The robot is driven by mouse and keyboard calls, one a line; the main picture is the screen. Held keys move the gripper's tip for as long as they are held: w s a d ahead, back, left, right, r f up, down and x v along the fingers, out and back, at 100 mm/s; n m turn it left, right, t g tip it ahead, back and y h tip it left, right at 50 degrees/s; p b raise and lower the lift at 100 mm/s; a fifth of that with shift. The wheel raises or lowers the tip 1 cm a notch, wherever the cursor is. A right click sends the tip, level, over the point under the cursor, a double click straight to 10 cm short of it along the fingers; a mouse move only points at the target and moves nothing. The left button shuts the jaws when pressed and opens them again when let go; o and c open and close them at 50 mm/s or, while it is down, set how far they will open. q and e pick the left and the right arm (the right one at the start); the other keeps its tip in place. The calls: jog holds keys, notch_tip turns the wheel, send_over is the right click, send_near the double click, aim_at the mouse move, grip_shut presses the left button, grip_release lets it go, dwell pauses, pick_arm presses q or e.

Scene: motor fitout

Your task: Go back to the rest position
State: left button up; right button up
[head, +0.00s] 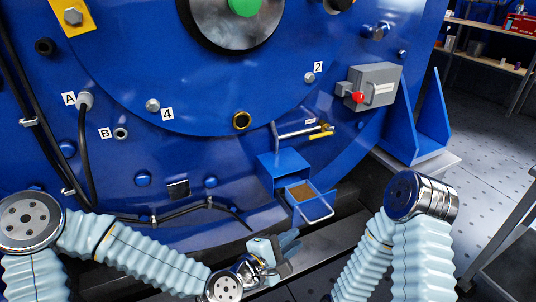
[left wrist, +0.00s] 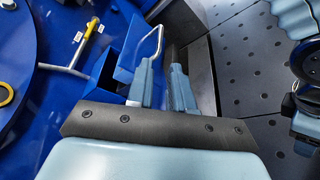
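My left gripper (head: 287,252) is low in front of the blue motor housing, just below and left of a small blue drawer. In the left wrist view its two fingers (left wrist: 163,82) stand apart with a narrow empty gap between them. The drawer (head: 303,197) is pulled out of its blue box and has a brown inside. Its metal handle (head: 319,216) is clear of the fingers in the head view; it also shows beyond the fingertips in the left wrist view (left wrist: 158,42). My right arm is bent at the right of the head view; its gripper is hidden.
The blue motor housing (head: 215,110) fills the left and middle. A grey switch box (head: 374,88) with a red knob and a yellow-tipped T-handle (head: 304,131) stick out above the drawer. A black cable (head: 83,150) hangs at left. Perforated floor (head: 470,150) lies open at right.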

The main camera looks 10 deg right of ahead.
pick_arm(q)
jog(key=s+a+f+m+g+y+p, duration=0.4)
jog(key=s+a+f+m+p, duration=0.1)
jog(key=a+f, duration=0.4)
jog(key=s+a+f+m+g+y+p, duration=0.4)
jog(key=s+a+f+m+g+p, duration=0.1)
jog(key=a+f, duration=0.5)
jog(key=s+a+m+p, duration=0.1)
jog(key=a+m, duration=0.1)
jog(key=shift+s+a+f+m+p, duration=0.15)
jog(key=shift+a+m+p, duration=0.1)
jog(key=shift+m+p, duration=0.05)
